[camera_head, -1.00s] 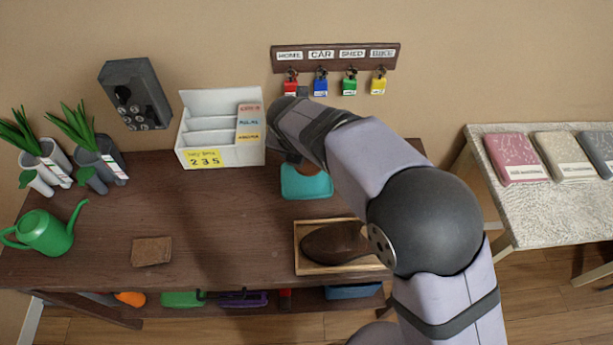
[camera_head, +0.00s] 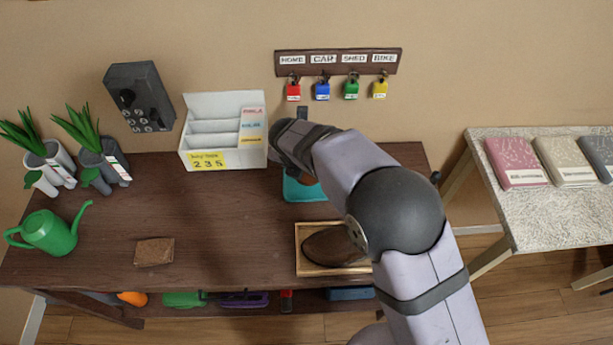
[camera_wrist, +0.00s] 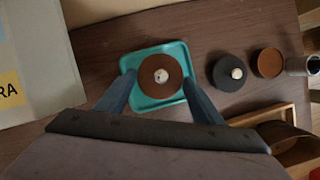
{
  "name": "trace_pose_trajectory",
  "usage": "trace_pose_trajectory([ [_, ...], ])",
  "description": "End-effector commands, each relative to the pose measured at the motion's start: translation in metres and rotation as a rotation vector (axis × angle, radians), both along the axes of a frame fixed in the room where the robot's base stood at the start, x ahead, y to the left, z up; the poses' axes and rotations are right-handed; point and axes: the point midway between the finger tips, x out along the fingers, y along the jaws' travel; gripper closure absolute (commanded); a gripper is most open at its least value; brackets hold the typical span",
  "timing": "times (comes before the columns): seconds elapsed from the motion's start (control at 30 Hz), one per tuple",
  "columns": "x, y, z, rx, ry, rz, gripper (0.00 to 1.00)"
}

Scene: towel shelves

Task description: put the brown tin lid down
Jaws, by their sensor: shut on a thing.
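The brown tin lid (camera_wrist: 150,84), a round disc with a pale knob, is between the fingers of my gripper (camera_wrist: 159,80) in the wrist view. My gripper is shut on it. The teal tray (camera_wrist: 176,51) lies directly below the lid; I cannot tell whether the lid touches it. In the head view the teal tray (camera_head: 297,193) shows partly behind my arm, which hides my fingertips and most of the lid.
Right of the tray in the wrist view are a dark lid with pale knob (camera_wrist: 223,80), a brown disc (camera_wrist: 270,62) and a grey cylinder (camera_wrist: 297,66). A wooden tray (camera_head: 298,258) stands in front, a white organiser (camera_head: 222,158) left.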

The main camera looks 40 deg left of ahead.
Motion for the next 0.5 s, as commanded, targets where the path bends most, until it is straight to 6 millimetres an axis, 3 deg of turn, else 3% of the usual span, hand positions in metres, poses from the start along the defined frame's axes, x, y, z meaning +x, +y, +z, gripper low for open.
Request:
trace_pose_trajectory([
  [0.2, 0.0, 0.0, -0.005, -0.001, 0.001, 0.0, 0.6],
  [0.5, 0.0, 0.0, -0.036, -0.002, 0.0, 0.001, 0.6],
])
